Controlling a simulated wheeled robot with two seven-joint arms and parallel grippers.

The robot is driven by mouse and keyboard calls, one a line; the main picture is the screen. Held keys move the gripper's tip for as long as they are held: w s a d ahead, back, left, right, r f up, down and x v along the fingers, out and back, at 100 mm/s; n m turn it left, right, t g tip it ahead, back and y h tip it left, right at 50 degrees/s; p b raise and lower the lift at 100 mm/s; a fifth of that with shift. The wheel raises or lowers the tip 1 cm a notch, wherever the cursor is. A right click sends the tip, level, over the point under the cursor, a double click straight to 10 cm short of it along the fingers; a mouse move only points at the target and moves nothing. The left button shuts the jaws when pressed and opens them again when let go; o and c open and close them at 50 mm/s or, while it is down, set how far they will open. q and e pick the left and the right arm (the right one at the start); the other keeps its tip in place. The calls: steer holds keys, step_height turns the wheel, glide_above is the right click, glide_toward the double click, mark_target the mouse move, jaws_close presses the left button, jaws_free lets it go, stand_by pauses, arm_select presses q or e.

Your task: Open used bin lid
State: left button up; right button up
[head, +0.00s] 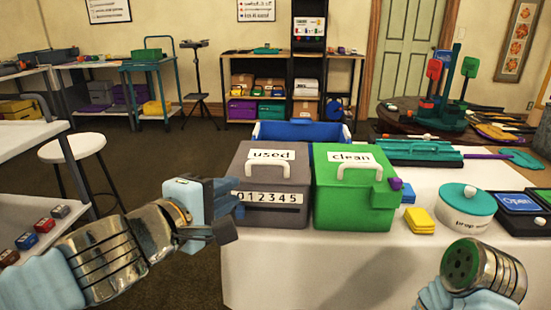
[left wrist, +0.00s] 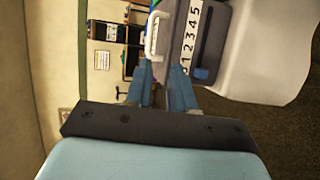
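The used bin (head: 268,188) is a grey box with a white "used" label and a number strip, and its lid (head: 250,155) is down. A white handle (head: 268,162) stands on the lid. My left gripper (head: 232,208) is at the bin's left front edge, below the handle, with its fingers apart and nothing seen between them. In the left wrist view, the handle (left wrist: 153,35) and number strip (left wrist: 190,40) lie beyond the fingertips (left wrist: 163,78). I cannot tell whether a finger touches the bin. My right wrist shows at lower right without visible fingers.
A green "clean" bin (head: 352,195) stands close on the right of the used bin. A blue tray (head: 300,130) is behind them. Yellow blocks (head: 421,220) and a round teal-lidded tub (head: 466,208) sit farther right on the white table.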

mark_target(268, 163)
arm_select(q)
steer(key=b+x, duration=0.2)
steer(key=x, duration=0.2)
steer(key=r+b+x, duration=0.1)
steer(key=b+x, duration=0.2)
steer(key=x, duration=0.1)
steer(key=b+x, duration=0.3)
steer(key=x, duration=0.1)
steer(key=shift+w+d+r, duration=0.1)
steer(key=shift+d+r, duration=0.05)
steer(key=shift+d, duration=0.05)
steer(key=shift+w+d+r, duration=0.1)
steer(key=shift+w+d, duration=0.1)
steer(key=shift+w, duration=0.25)
arm_select(e)
step_height(268, 163, down, 8)
steer(key=w+d, duration=0.1)
steer(key=d, duration=0.1)
steer(key=shift+d+f, duration=0.15)
steer(key=shift+w, duration=0.1)
arm_select(q)
jaws_close()
